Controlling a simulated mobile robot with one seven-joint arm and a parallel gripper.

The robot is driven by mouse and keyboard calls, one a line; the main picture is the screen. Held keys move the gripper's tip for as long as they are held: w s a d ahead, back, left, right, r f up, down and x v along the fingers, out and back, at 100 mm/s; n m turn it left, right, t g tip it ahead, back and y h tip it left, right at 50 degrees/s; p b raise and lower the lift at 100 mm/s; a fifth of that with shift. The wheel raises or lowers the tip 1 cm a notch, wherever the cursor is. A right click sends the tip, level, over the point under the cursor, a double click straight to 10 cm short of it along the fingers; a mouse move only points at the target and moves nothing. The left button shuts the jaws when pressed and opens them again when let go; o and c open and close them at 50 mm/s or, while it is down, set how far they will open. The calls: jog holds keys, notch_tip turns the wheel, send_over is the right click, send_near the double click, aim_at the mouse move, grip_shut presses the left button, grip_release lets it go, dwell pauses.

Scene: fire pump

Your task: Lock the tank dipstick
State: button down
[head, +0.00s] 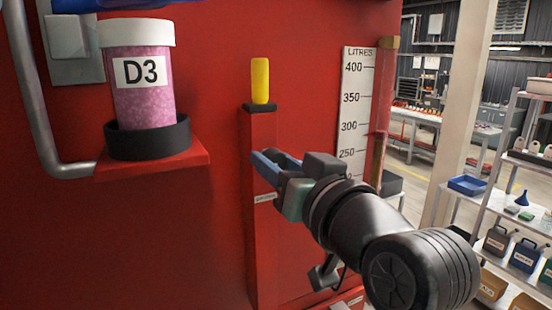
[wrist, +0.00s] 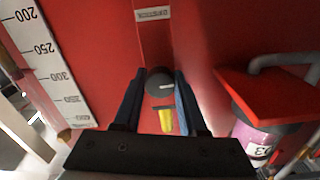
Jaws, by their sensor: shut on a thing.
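The tank dipstick shows as a yellow handle (head: 260,80) standing upright in a black collar (head: 259,108) on top of a red post (head: 259,135). In the wrist view the yellow handle (wrist: 166,121) is below the fingertips. My gripper (head: 261,161) is at the front of the post, below the collar. In the wrist view my gripper (wrist: 160,74) has its blue fingers on either side of a round black knob (wrist: 159,84) with a short white line, and is shut on it. The line lies roughly across the picture. In the head view the fingers hide the knob.
A pink jar marked D3 (head: 140,85) sits in a black ring on a red shelf (head: 180,159) at left. A litre scale (head: 354,100) stands right of the post. A small label (head: 265,198) is on the post below my gripper.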

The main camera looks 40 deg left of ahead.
jog(key=m+p, duration=0.3)
jog(key=m, duration=0.2)
jog(key=shift+r, duration=0.2)
jog(key=m+p, duration=0.4)
jog(key=m, duration=0.1)
jog(key=shift+m+p, duration=0.3)
jog(key=shift+m, duration=0.1)
jog(key=m+p, duration=0.2)
jog(key=m, duration=0.1)
jog(key=shift+m, duration=0.3)
jog(key=shift+f+m, duration=0.2)
jog(key=shift+m, duration=2.1)
jog(key=shift+c, duration=2.3)
grip_release()
jog(key=b+v, duration=0.5)
jog(key=v, duration=0.8)
jog(key=shift+b, duration=0.4)
